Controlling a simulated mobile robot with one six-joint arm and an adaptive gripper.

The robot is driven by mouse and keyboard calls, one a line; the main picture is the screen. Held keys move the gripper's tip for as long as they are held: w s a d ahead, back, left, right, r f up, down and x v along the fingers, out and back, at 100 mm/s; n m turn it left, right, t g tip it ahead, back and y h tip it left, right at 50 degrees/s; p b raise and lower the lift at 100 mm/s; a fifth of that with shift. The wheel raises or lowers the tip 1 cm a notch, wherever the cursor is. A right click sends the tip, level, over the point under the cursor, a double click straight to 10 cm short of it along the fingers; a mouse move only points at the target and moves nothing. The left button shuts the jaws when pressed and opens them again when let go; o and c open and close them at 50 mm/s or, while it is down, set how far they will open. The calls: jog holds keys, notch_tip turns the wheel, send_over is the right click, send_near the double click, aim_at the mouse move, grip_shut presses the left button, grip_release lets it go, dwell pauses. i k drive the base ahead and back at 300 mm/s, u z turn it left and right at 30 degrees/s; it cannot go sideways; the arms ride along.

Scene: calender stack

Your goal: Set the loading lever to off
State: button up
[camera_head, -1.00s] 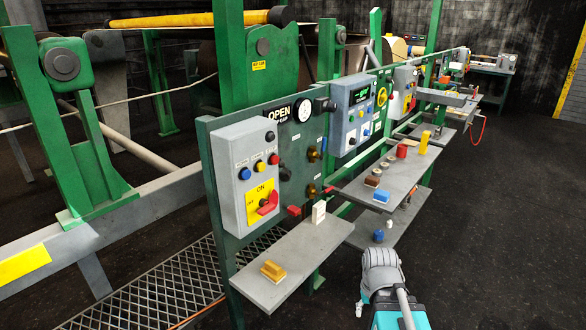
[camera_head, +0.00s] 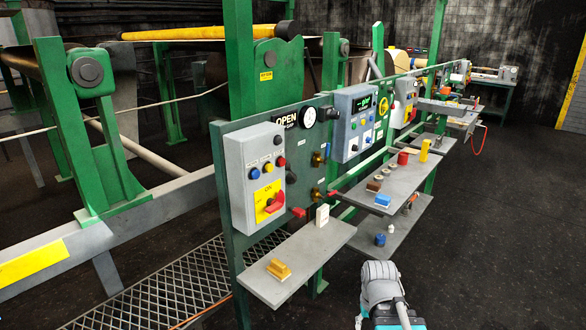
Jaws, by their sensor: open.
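A grey control box (camera_head: 242,200) on the green panel carries a red rotary handle (camera_head: 275,204) on a yellow ON/OFF plate (camera_head: 264,193). The handle is tilted, and its exact setting is too small to read. Two brass valve fittings (camera_head: 317,159) stand on the panel to its right, with red levers (camera_head: 298,212) and (camera_head: 334,194) beside the lower one. No readable label shows which of these is the loading lever. My grey and teal arm shows at the bottom, right of the front shelf. My gripper cannot be made out.
A grey shelf (camera_head: 315,248) juts out below the box, bearing a yellow block (camera_head: 279,269) and a white block (camera_head: 322,214). Further shelves (camera_head: 405,180) hold several small coloured items. Another control box (camera_head: 355,120) is further along. Open dark floor (camera_head: 490,240) lies to the right.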

aim_at(288, 166)
jog(key=u, duration=0.1)
jog(key=i, duration=0.95)
jog(key=z, duration=0.05)
